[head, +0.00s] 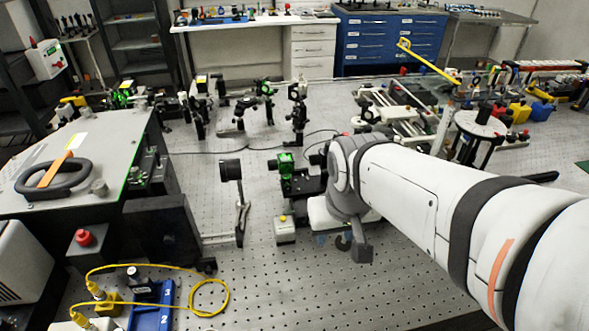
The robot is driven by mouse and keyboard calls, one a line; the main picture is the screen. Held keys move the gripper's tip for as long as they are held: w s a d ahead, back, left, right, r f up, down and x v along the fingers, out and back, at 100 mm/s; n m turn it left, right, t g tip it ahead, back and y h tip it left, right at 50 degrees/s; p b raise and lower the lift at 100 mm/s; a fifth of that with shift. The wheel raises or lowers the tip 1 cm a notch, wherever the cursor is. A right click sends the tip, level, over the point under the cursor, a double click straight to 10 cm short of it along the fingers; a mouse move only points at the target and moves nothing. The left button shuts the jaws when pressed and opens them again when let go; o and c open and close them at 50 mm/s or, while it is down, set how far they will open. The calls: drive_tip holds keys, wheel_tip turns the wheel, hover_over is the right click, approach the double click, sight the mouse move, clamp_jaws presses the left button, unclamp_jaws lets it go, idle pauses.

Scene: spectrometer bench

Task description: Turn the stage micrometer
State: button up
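A dark stage assembly (310,183) with a green-fronted mount (286,168) stands on the perforated bench, just left of my wrist. I cannot pick out the stage micrometer; it is too small or hidden behind my arm. My arm reaches in from the right, and its wrist covers the right side of the stage. Dark grey parts at the end of my arm, where my gripper (352,246) appears to be, hang low over the bench. I cannot make out the fingertips or whether they hold anything.
A large grey case (110,142) with a handle fills the left. Optical mounts (298,95) stand behind.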

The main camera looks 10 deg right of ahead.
drive_tip(key=w+a+f+g+h+p, duration=0.1)
drive_tip(key=w+f+g+p, duration=0.35)
drive_tip(key=w, duration=0.85)
drive_tip(key=shift+t, duration=0.95)
drive_tip(key=shift+s+d+f+p, duration=0.15)
drive_tip(key=shift+f+p, duration=0.75)
drive_tip(key=shift+f, duration=1.05)
drive_tip(key=shift+w+d+f+p, duration=0.15)
drive_tip(key=shift+f+p, duration=0.75)
drive_tip(key=shift+f, duration=1)
drive_tip(key=shift+s, duration=0.1)
drive_tip(key=shift+c, duration=0.5)
clamp_jaws()
